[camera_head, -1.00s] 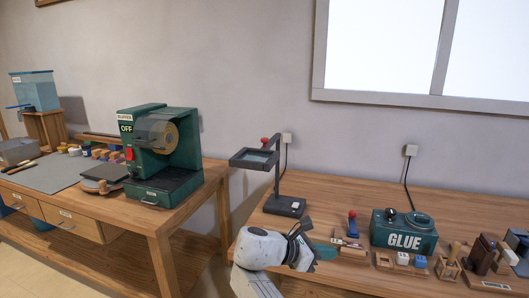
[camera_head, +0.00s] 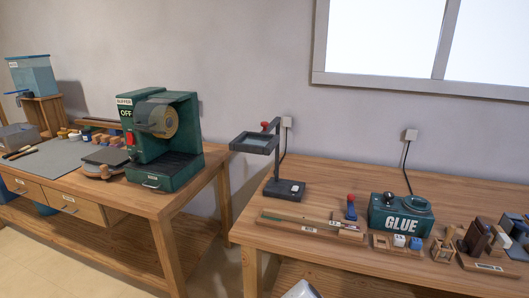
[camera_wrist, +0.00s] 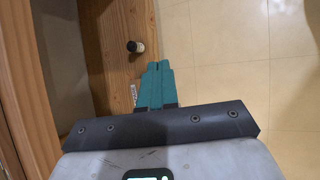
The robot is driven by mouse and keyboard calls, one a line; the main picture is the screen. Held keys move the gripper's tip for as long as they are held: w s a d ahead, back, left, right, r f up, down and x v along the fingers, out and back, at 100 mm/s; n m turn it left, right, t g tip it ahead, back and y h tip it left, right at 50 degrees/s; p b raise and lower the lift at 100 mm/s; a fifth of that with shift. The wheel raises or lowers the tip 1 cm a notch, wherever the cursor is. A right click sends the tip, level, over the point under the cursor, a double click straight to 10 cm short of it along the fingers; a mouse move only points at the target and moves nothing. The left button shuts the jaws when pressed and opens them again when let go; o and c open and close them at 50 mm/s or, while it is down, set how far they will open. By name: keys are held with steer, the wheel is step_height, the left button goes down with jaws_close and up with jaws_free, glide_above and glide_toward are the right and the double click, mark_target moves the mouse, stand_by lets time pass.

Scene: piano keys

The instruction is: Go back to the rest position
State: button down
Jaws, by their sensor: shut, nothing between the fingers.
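My gripper (camera_wrist: 157,82) shows in the wrist view with its teal fingers together and nothing between them. It is in front of a wooden surface at the left and over the pale tiled floor (camera_wrist: 225,50) at the right. In the head view the fingers are out of sight. Only a small white piece of my arm shows at the bottom edge, below the right workbench (camera_head: 330,237).
The right workbench bears a green GLUE box (camera_head: 401,216), a magnifier stand (camera_head: 284,189) and a long wooden tray (camera_head: 300,226). The left workbench (camera_head: 160,204) bears a green buffer machine (camera_head: 170,170). A small dark round thing (camera_wrist: 135,46) is near my fingers.

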steer(key=s+d+f+m+y, duration=0.1)
steer(key=s+d+m+y, duration=0.15)
steer(key=s, duration=0.55)
steer(key=s+d+f+m+g+y, duration=0.15)
steer(key=s+m, duration=0.25)
steer(key=s, duration=0.4)
steer(key=s+d+f+m+t+y, duration=0.15)
steer(key=s+m, duration=0.25)
steer(key=s, duration=0.4)
steer(key=s+d+r+m+y+p, duration=0.1)
steer(key=s+d+r+m, duration=0.1)
steer(key=s+r, duration=0.3)
steer(key=s+m, duration=0.1)
steer(key=s, duration=0.3)
steer(key=shift+s+m, duration=0.2)
steer(key=shift+m, duration=0.15)
